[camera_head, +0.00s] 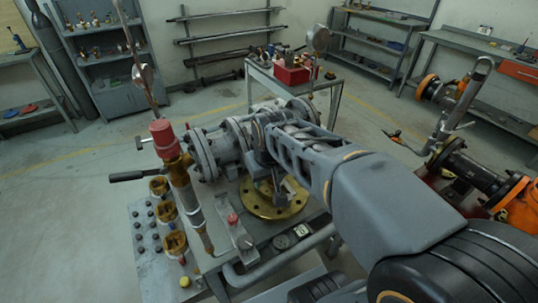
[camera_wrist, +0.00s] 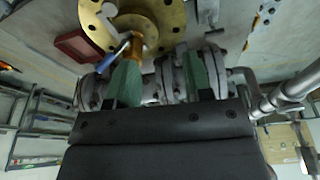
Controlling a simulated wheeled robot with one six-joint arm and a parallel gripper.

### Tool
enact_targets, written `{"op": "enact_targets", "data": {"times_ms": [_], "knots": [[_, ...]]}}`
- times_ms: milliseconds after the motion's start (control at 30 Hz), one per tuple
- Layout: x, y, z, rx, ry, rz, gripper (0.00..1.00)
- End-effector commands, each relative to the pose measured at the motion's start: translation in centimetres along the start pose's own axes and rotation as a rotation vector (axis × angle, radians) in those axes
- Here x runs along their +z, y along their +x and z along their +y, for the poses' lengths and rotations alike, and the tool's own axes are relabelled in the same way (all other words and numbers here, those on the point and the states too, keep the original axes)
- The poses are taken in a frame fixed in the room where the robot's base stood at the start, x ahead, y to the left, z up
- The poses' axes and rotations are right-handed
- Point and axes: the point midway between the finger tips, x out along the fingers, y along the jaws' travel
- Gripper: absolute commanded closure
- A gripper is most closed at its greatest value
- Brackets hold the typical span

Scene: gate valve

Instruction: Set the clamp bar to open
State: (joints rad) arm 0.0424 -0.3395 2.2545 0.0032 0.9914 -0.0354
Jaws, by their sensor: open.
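My gripper (camera_wrist: 166,68) shows two green fingers, spread apart, in the wrist view. The flanged grey valve body (camera_wrist: 168,80) shows behind and between them; I cannot tell whether they touch it. In the head view my arm reaches over the bench to the valve (camera_head: 205,150), and the fingers are hard to make out. A brass flange (camera_head: 257,202) lies below the arm, and a brass flange (camera_wrist: 150,12) also shows at the wrist view's top. A grey bar with a red knob (camera_head: 233,222) lies left of it. I cannot tell surely which part is the clamp bar.
A red-capped upright fitting (camera_head: 163,135) and a black-handled lever (camera_head: 127,176) stand left of the valve. A red box (camera_head: 291,73) sits on a table behind. Orange-flanged piping (camera_head: 515,200) is at right. A red block (camera_wrist: 77,46) is near the gripper. Floor at left is clear.

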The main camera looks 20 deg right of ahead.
Motion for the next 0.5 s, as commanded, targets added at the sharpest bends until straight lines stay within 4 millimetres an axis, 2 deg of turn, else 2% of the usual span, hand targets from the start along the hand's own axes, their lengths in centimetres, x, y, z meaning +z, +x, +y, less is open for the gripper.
{"op": "enact_targets", "data": {"times_ms": [33,200,333,500], "knots": [[-2.4,-0.5,0.8,0.004,0.011,-0.030,0.54],[-8.7,-0.3,4.0,0.011,0.042,-0.116,0.54],[-12.2,0.8,6.3,0.010,0.059,-0.170,0.54],[-15.0,2.2,8.3,0.006,0.071,-0.215,0.54]]}}
